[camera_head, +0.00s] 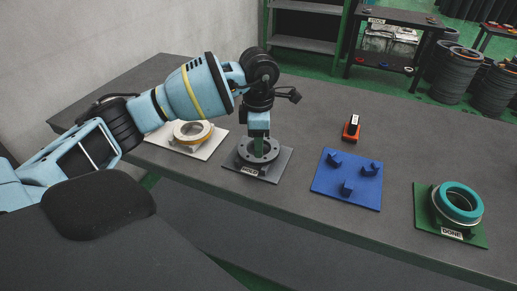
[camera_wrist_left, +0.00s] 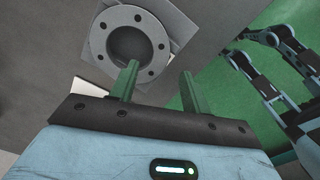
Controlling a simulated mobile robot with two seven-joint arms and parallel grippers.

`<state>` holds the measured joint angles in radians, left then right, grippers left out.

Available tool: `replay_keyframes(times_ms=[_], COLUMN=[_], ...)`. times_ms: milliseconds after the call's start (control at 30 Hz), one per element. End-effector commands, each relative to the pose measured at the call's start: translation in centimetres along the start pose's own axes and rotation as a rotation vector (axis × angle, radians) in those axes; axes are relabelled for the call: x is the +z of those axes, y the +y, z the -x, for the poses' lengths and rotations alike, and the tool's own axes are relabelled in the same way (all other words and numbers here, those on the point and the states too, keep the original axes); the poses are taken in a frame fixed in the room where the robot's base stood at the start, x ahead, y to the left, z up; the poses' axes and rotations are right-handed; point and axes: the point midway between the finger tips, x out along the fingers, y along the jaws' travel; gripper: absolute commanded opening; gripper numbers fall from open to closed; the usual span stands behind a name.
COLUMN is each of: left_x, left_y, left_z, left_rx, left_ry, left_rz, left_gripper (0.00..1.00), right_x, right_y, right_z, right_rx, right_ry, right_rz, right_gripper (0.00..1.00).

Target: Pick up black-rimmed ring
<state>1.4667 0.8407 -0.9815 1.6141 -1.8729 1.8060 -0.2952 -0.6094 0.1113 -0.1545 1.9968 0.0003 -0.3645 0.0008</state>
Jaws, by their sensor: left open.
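A dark grey flanged ring (camera_head: 258,151) with bolt holes sits on a grey plate (camera_head: 272,174) on the table. It is the only dark-rimmed ring I can make out. In the left wrist view the ring's round flange (camera_wrist_left: 128,44) shows at the upper left, around a dark bore. The open, empty fingers (camera_wrist_left: 159,70) appear beside its lower right edge; I cannot tell whether they touch it. My right gripper is not in view.
A white plate with an orange-and-white ring (camera_head: 193,131) lies to the left. The table's back middle is clear.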

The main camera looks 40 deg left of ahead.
Motion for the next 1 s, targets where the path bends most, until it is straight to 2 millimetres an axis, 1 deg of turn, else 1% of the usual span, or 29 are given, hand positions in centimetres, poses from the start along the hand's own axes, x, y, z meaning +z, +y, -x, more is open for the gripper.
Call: replay_keyframes(times_ms=[67,300,400,500,700,1000], left_x=[0.0,-0.1,-0.1,-0.1,-0.1,-0.1], left_y=[0.0,0.0,0.0,0.0,0.0,0.0], left_z=[-0.5,-3.8,-4.7,-5.1,-5.1,-5.1], left_rx=[-0.001,-0.001,-0.002,-0.001,-0.001,-0.001], left_ry=[0.001,-0.001,-0.001,-0.002,-0.002,-0.002], left_rz=[0.001,0.000,-0.001,-0.001,-0.001,-0.001], left_gripper=[0.47,0.47,0.47,0.47,0.47,0.08], right_x=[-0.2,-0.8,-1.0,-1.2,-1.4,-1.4], right_y=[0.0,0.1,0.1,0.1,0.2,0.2], right_z=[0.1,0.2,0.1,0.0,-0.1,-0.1], right_rx=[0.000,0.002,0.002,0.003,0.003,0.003], right_ry=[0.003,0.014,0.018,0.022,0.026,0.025], right_rz=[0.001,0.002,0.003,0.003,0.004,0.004], right_gripper=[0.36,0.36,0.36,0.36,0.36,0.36])
